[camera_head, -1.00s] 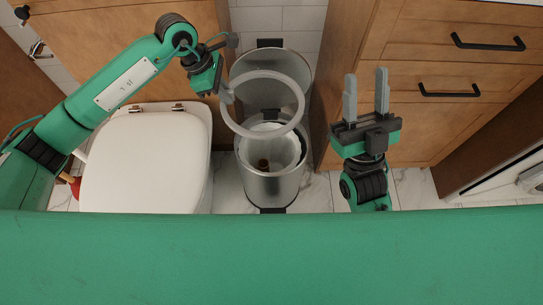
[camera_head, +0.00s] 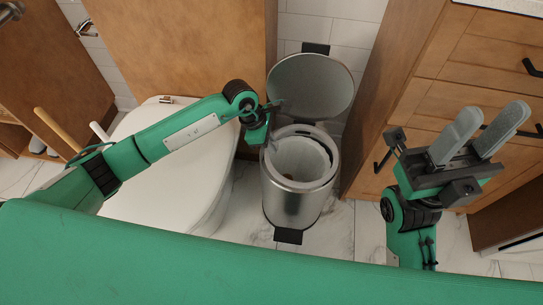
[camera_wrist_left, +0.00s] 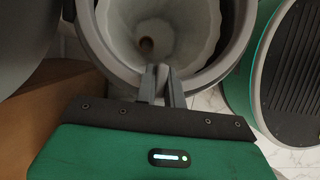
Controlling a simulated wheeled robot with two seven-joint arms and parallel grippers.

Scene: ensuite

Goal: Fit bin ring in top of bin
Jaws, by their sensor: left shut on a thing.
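The metal bin (camera_head: 295,205) stands on the floor with its round lid (camera_head: 310,85) raised behind it. The grey bin ring (camera_head: 320,181) lies at the bin's top, around the opening with the pale liner (camera_head: 300,155). Whether it is fully seated or slightly above the rim I cannot tell. My left gripper (camera_head: 274,108) is at the rim's back left, shut on the ring. The left wrist view shows its fingers (camera_wrist_left: 155,78) gripping the ring's edge (camera_wrist_left: 225,60), with the liner beyond. My right gripper (camera_head: 494,112) is open and empty, right of the bin.
A white toilet (camera_head: 170,185) with its lid down stands close left of the bin. A wooden cabinet (camera_head: 400,110) with drawers and black handles is on the right, near my right gripper. Marble-look floor (camera_head: 345,225) is clear in front of the bin.

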